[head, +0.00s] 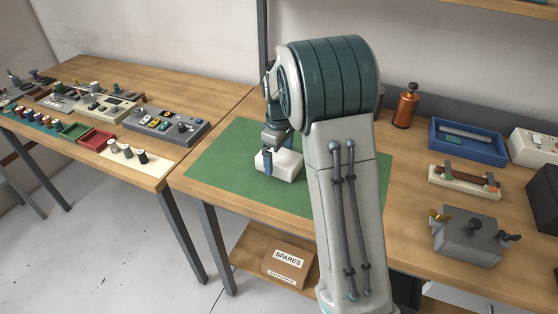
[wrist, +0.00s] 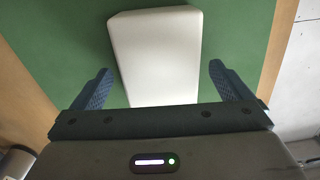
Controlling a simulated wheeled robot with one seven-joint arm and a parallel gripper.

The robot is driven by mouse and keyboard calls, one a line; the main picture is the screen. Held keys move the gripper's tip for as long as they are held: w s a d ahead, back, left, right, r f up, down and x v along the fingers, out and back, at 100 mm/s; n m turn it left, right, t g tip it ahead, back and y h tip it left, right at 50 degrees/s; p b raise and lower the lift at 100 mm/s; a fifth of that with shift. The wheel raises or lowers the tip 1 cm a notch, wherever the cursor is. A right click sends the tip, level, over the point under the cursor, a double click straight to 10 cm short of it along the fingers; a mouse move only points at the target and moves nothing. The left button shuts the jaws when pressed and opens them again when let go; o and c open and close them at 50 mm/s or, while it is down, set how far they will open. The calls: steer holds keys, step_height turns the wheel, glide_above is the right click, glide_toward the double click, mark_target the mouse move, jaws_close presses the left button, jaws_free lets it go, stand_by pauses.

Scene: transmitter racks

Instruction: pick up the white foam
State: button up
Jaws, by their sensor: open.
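The white foam (head: 284,168) is a pale block lying on the green mat (head: 222,159) on the wooden bench. In the wrist view the white foam (wrist: 158,58) lies just ahead, with its near end reaching between the fingers. My gripper (head: 268,163) is open above or at the foam in the head view, and my arm hides part of the area behind it. In the wrist view my gripper (wrist: 160,84) has one blue finger on each side of the foam, with a gap on both sides. I cannot tell the height between fingers and foam.
To the right stand a copper bottle (head: 406,105), a blue tray (head: 467,141), a small wooden-topped device (head: 465,181) and a grey metal box (head: 467,236). A left table holds control boxes (head: 166,124) and several spools. A SPARES box (head: 289,263) sits on the lower shelf.

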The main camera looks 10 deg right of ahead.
steer(key=shift+f, duration=0.55)
steer(key=c, duration=1)
steer(key=shift+r, duration=0.1)
steer(key=shift+c, duration=0.2)
